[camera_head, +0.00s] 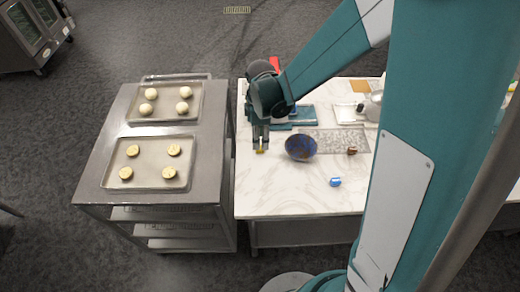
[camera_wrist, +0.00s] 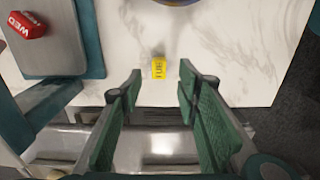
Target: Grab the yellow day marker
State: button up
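The yellow day marker (camera_wrist: 159,69), with "TUE" on it, lies on the white marble table near its edge. In the head view the yellow marker (camera_head: 260,152) shows just below my gripper (camera_head: 261,142) at the table's left side. In the wrist view my gripper (camera_wrist: 157,85) has its two green fingers wide apart, with nothing between them. The marker sits in line with the gap, just beyond the fingertips. I cannot tell the exact height of the fingers above it.
A red "WED" marker (camera_wrist: 27,25) lies on a grey and teal board (camera_wrist: 50,55). A blue bowl (camera_head: 301,148), a blue marker (camera_head: 335,182) and a brown marker (camera_head: 352,151) are on the marble table (camera_head: 285,195). A steel cart (camera_head: 212,150) with two dough trays stands left.

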jog(key=shift+f, duration=0.15)
jog(key=shift+w+a+f, duration=0.1)
jog(key=shift+f, duration=2.35)
jog(key=shift+c, duration=0.6)
jog(key=c, duration=0.7)
